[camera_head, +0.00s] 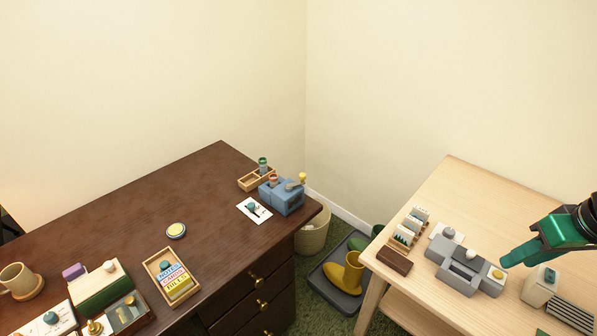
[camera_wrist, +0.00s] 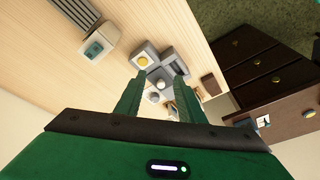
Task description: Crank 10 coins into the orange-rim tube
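A blue box machine (camera_head: 285,197) stands near the right end of the dark desk, with a yellow-knobbed handle (camera_head: 302,178) at its right. A small tube with a reddish-orange rim (camera_head: 272,180) stands at its left side. Another small greenish tube (camera_head: 263,162) stands in a wooden tray behind it; its rim colour is hard to tell. Coins cannot be made out. My gripper (camera_head: 504,260) is over the pale table at the right, far from the blue machine. In the wrist view my gripper (camera_wrist: 159,78) is open, with nothing between its fingers.
A grey device (camera_head: 467,271) with knobs lies below my gripper on the pale table (camera_head: 470,195). A white box (camera_head: 539,286) is beside it. Yellow boots (camera_head: 346,272) stand on a floor tray between the tables. A card box (camera_head: 171,276) and mug (camera_head: 20,280) occupy the desk's left.

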